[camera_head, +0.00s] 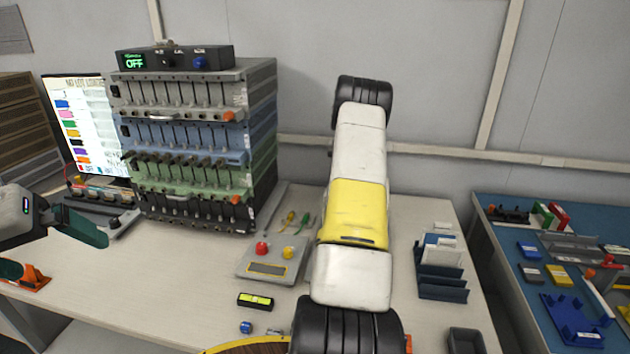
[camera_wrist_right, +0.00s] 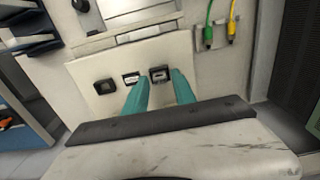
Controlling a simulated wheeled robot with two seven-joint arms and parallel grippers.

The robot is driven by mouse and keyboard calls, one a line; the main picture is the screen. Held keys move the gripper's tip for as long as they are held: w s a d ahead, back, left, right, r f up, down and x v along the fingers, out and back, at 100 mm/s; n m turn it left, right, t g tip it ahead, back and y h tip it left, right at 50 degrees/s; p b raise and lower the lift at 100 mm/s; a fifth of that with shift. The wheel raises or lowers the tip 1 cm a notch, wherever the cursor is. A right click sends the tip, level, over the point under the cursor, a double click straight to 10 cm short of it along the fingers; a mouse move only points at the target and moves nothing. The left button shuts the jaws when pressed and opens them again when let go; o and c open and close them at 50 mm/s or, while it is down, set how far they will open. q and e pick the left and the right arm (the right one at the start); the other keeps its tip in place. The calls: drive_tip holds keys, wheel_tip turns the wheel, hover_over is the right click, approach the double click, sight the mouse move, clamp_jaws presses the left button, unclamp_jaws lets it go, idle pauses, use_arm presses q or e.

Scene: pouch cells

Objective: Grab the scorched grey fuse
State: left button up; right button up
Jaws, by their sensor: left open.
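The right wrist view shows a pale panel (camera_wrist_right: 82,75) with three small square dark-framed parts in a row. The right-hand part (camera_wrist_right: 160,74) has a greyish face, the middle one (camera_wrist_right: 131,78) a whiter face, and the left one (camera_wrist_right: 103,87) is all dark. I cannot tell which is the scorched grey fuse. My right gripper (camera_wrist_right: 158,82) has its teal fingers apart, with the right-hand part between their tips; contact is unclear. In the head view my right arm hides that gripper. My left gripper (camera_head: 60,245) is open at the left edge, away from the panel.
A rack of cell drawers (camera_head: 195,140) stands at the back left. A box with red and yellow buttons (camera_head: 268,269) and a yellow-faced level (camera_head: 255,300) lie on the table (camera_head: 180,280). Dark blue holders (camera_head: 440,270) stand at right. Green and yellow plugs (camera_wrist_right: 210,32) hang near the panel.

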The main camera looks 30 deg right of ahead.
clamp_jaws()
drive_tip(key=shift+r, duration=0.1)
